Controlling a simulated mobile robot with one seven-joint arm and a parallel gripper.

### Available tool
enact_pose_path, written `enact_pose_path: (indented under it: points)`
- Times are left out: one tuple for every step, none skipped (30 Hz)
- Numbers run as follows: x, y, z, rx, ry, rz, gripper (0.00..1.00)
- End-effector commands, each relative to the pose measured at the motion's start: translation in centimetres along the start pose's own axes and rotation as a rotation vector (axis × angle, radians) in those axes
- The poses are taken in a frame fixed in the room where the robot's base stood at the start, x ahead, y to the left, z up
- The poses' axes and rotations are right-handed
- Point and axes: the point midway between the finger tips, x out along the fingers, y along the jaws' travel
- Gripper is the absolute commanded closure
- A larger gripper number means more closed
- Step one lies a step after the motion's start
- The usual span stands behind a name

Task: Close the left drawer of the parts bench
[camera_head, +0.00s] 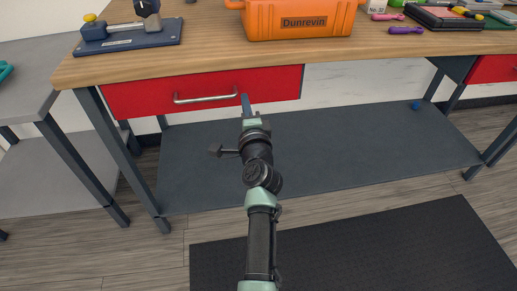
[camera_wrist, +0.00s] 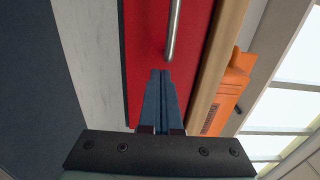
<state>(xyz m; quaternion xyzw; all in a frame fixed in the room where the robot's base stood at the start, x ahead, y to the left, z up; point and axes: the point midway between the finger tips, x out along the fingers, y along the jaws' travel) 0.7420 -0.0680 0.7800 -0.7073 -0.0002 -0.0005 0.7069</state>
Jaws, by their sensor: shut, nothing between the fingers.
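The left drawer of the parts bench has a red front (camera_head: 140,97) with a silver bar handle (camera_head: 205,98). Its front sits just below the wooden top's front edge, and I see no clear gap; I cannot tell whether it is fully flush. My gripper (camera_head: 245,98) is shut and empty, its fingertips before the red front just right of the handle. In the wrist view, the closed blue-grey fingers (camera_wrist: 159,73) point at the red front (camera_wrist: 140,50), close to the handle's end (camera_wrist: 172,30). I cannot tell whether they touch the front.
On the wooden top (camera_head: 210,52) stand an orange toolbox (camera_head: 300,20) and a blue fixture (camera_head: 128,35). Another red drawer (camera_head: 495,68) is at the far right. A grey lower shelf (camera_head: 330,150) lies beneath. A grey table (camera_head: 30,80) is at left. A black mat (camera_head: 400,245) covers the floor.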

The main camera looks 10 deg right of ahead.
Motion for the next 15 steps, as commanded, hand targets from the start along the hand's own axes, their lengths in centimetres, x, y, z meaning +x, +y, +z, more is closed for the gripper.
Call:
enact_pose_path:
  points:
    - [-0.7,-0.1,0.0,-0.001,0.0,0.002,1.0]
    - [-1.3,-0.1,0.0,-0.001,-0.001,0.003,1.0]
    - [-2.0,-0.1,0.0,0.0,-0.001,0.004,1.0]
    - [-2.6,-0.1,0.0,0.0,0.0,0.005,1.0]
    - [-3.1,-0.1,0.0,0.0,0.0,0.004,1.0]
    - [-3.8,0.0,0.0,0.0,0.0,0.005,1.0]
    - [-4.4,0.0,0.0,-0.001,0.0,0.006,1.0]
    - [-4.9,0.0,-0.1,-0.001,0.0,0.005,1.0]
    - [-5.6,0.0,-0.1,-0.001,0.0,0.005,1.0]
    - [-6.1,0.1,-0.1,0.0,0.0,0.007,1.0]
    - [-6.6,0.1,-0.1,0.0,0.0,0.006,1.0]
    - [-7.2,0.1,-0.1,0.0,0.0,0.006,1.0]
    - [-7.6,0.1,0.0,0.0,0.0,0.006,1.0]
    - [-8.0,0.1,0.0,0.0,0.0,0.006,1.0]
    - [-8.5,0.2,0.0,0.0,0.0,0.006,1.0]
